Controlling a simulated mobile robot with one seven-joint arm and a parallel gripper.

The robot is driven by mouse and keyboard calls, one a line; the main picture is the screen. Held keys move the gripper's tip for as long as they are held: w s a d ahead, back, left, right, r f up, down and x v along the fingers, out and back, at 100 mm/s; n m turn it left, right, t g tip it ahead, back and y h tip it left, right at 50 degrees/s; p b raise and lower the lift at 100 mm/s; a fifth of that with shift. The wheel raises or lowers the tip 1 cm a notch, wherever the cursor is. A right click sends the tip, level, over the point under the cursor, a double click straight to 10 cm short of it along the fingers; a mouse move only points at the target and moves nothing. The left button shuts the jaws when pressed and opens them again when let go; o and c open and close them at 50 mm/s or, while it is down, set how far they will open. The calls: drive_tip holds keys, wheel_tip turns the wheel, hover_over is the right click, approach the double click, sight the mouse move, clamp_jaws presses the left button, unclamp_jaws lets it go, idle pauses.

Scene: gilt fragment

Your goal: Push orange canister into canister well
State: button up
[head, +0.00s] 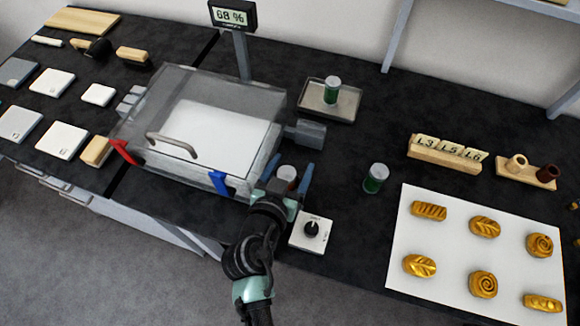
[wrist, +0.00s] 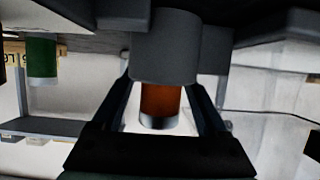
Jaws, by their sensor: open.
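The orange canister (wrist: 160,103) has a pale metal end cap and sits partly inside a dark grey cylinder (wrist: 166,45), which looks like the canister well. The wrist view appears upside down, so the canister's upper part sticks up out of the well. In the head view its pale top (head: 287,172) shows beside the right front corner of the clear-lidded chamber, and the well is hidden there. My gripper (head: 288,179) is open, with one finger on each side of the canister; the fingers also show in the wrist view (wrist: 160,88). I cannot tell if they touch it.
The clear-lidded chamber (head: 250,105) stands close left of my gripper, its blue latch (head: 218,183) nearby. A dial box (head: 311,232) lies just in front. A green canister (head: 375,178) stands to the right; another (head: 332,90) is on a tray (head: 343,103) behind.

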drive_tip(key=shift+r, duration=0.15)
drive_tip(key=b+v, duration=0.1)
drive_tip(key=v, duration=1.1)
